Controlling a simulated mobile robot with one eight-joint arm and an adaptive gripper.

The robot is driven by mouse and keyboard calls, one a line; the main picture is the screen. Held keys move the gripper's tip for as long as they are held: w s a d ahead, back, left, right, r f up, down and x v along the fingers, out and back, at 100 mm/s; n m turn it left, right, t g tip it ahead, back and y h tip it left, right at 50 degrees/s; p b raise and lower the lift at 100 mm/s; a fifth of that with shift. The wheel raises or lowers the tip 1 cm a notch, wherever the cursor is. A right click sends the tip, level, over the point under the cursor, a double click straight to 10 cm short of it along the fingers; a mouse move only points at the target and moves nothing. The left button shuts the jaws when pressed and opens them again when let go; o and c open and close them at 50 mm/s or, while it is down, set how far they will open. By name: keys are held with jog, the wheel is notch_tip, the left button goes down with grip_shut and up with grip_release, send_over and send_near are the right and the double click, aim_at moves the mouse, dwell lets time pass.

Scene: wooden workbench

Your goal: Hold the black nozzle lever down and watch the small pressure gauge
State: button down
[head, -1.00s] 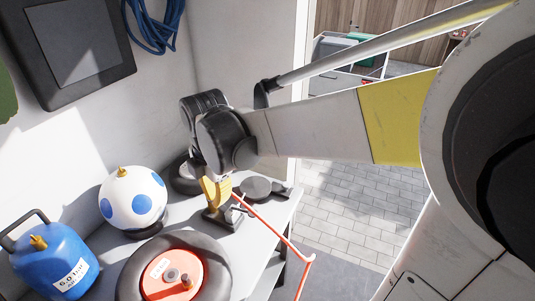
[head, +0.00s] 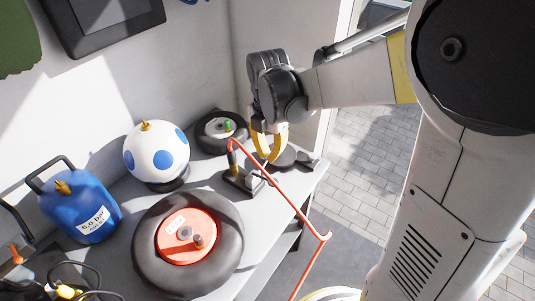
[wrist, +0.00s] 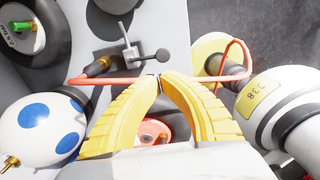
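The nozzle (head: 233,160) is a dark upright piece with a brass-coloured part, joined to a thin red hose (head: 290,200), on a small dark stand (head: 243,183). In the wrist view the nozzle (wrist: 97,66) lies left of the fingertips, with a grey post and a small black disc (wrist: 162,55) beside it. I cannot tell whether that disc is the lever or the gauge; no dial is readable. My gripper (head: 270,158) hangs right of the nozzle, apart from it. In the wrist view its yellow fingers (wrist: 160,78) meet at the tips, with the hose crossing there and nothing visibly held.
A red-hubbed wheel (head: 228,250), a white ball with blue spots (head: 149,165), a blue tank (head: 75,215) and a small wheel (head: 205,141) stand on the grey bench (head: 125,210). A dark round plate (head: 293,158) lies near the right edge. A white cylinder (wrist: 285,105) shows right of my fingers.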

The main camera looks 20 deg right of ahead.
aim_at(272, 184)
notch_tip(272, 184, down, 11)
jog(key=b, duration=0.3)
jog(key=shift+b, duration=0.4)
jog(key=shift+d, duration=0.1)
jog(key=shift+s+d+f+t+y+b, duration=0.15)
jog(key=shift+s+f+t+y+b, duration=0.1)
jog(key=shift+f+t+y+b, duration=0.25)
jog(key=shift+s+d+f+t+y+b, duration=0.15)
jog(key=shift+s+f+t+y+b, duration=0.15)
jog(key=shift+f+t+b, duration=0.4)
jog(key=shift+w+a, duration=0.1)
jog(key=shift+w, duration=0.1)
jog(key=shift+r, duration=0.1)
dwell(3.9)
jog(key=shift+r+p, duration=0.75)
